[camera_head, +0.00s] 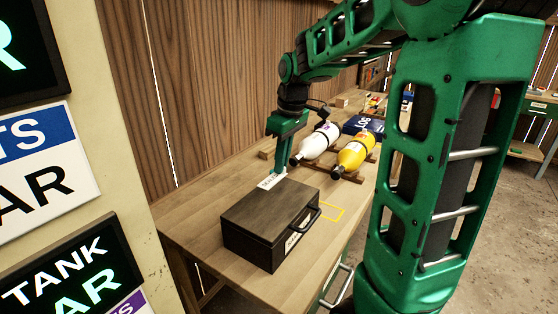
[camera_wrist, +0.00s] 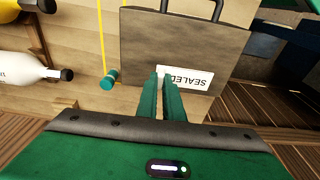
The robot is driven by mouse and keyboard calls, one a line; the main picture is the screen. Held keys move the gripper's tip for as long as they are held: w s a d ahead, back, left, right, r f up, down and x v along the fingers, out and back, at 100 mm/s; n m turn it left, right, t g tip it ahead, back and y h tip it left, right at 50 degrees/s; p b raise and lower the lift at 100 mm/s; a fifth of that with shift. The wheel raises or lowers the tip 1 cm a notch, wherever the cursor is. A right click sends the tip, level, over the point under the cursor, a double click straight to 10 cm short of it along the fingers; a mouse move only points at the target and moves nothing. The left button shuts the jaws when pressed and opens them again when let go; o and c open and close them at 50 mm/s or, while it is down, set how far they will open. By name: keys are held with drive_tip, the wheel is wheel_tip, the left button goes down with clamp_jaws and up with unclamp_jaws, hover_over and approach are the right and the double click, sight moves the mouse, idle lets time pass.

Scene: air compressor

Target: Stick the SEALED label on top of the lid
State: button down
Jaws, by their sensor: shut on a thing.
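The white SEALED label (camera_head: 271,181) is held at one end by my gripper (camera_head: 278,166), whose fingers are shut on it. In the wrist view the label (camera_wrist: 193,79) sticks out to the right of my fingertips (camera_wrist: 163,78), its text upside down. The dark box's closed lid (camera_head: 268,207) lies below and in front of my gripper in the head view. In the wrist view the label overlaps the near edge of the lid (camera_wrist: 175,42). I cannot tell whether the label touches the lid. The box's handle (camera_head: 308,218) is on its right side in the head view.
A white bottle (camera_head: 319,141) and a yellow bottle (camera_head: 355,154) lie on a rack behind the box. A yellow outline (camera_head: 333,211) marks the workbench (camera_head: 190,217) beside the box. A small green cylinder (camera_wrist: 109,79) shows in the wrist view. Signs stand at the left.

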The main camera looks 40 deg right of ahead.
hover_over(280, 194)
drive_tip(key=shift+s+d+f, duration=0.1)
drive_tip(key=shift+f, duration=1.4)
drive_tip(key=shift+s+d+f, duration=0.1)
drive_tip(key=shift+f, duration=1.35)
drive_tip(key=shift+f, duration=0.65)
idle(0.3)
drive_tip(key=c, duration=1.8)
unclamp_jaws()
drive_tip(key=r, duration=0.3)
drive_tip(key=s+r, duration=0.1)
drive_tip(key=r, duration=0.6)
drive_tip(key=shift+s+d+r, duration=0.2)
drive_tip(key=shift+d+r, duration=0.05)
drive_tip(key=shift+r, duration=0.05)
drive_tip(key=s+f+m, duration=0.3)
drive_tip(key=s, duration=0.5)
drive_tip(key=s+f+m+g, duration=0.1)
drive_tip(key=s+f+m, duration=0.2)
drive_tip(key=s, duration=0.5)
drive_tip(key=s+f+m, duration=0.3)
drive_tip(key=s+m, duration=0.1)
drive_tip(key=s, duration=0.4)
drive_tip(key=shift+s+a+f+m+g, duration=0.15)
drive_tip(key=shift+s+a+m+g, duration=0.15)
drive_tip(key=shift+s+m+g, duration=0.1)
